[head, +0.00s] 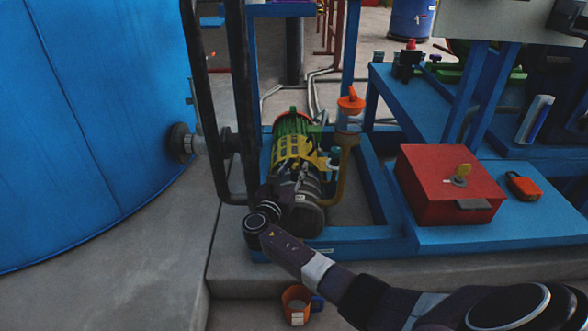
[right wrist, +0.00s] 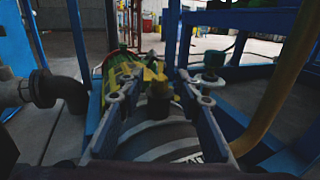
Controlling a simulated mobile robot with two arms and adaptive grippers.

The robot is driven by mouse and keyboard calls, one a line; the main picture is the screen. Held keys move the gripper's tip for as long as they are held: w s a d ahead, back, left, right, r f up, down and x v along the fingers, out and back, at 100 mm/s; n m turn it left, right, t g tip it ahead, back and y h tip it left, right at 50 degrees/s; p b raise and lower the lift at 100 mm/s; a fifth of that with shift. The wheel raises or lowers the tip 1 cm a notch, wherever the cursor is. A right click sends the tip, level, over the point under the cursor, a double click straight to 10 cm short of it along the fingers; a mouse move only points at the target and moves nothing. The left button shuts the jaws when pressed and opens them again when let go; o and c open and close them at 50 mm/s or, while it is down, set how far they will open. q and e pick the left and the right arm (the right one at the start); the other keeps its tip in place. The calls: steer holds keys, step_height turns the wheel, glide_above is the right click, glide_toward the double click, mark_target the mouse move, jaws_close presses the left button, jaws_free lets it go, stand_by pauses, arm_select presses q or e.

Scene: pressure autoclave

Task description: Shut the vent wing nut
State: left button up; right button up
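The vent wing nut appears to be the small yellow winged piece (right wrist: 154,76) on a dark stem in the right wrist view. It stands between and just beyond the fingertips of my right gripper (right wrist: 160,98). The two fingers are spread wide apart, with nothing held between them. A grey banded cylinder body (right wrist: 160,136) lies below the fingers. In the head view, my right arm reaches in from the lower right to the grey end of the green and yellow machine (head: 292,150). The wing nut cannot be made out clearly there. My left gripper is not in view.
A large blue tank (head: 100,120) and dark pipes (head: 247,100) stand left of the machine. An orange-topped valve (head: 350,104) and a curved brown pipe (head: 343,180) are close on its right. A red box (head: 440,190) sits further right. An orange cup (head: 296,303) is on the floor.

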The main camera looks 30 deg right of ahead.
steer(key=v, duration=1.2)
